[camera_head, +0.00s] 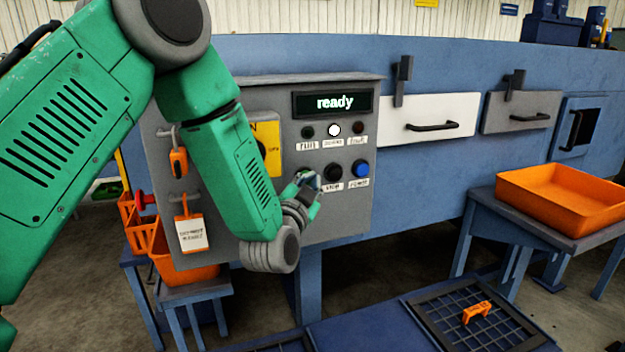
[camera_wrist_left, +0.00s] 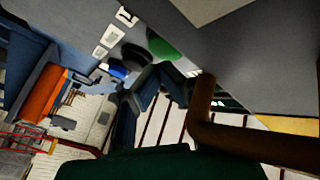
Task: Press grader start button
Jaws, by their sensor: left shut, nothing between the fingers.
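The grey grader control panel (camera_head: 350,218) has a display (camera_head: 334,102) reading "ready". The green start button (camera_wrist_left: 163,48) shows in the left wrist view; in the head view my gripper mostly covers it. A black stop button (camera_head: 333,172) and a blue reset button (camera_head: 360,170) sit to its right. My left gripper (camera_head: 308,181) is shut and empty, with its tips at the panel over the start button's place. It also shows in the left wrist view (camera_wrist_left: 152,76), close to the green button. I cannot tell whether they touch. My right gripper is not in view.
A white lamp (camera_head: 334,130) is lit between dark lamps. An orange tray (camera_head: 510,184) stands on a table at right.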

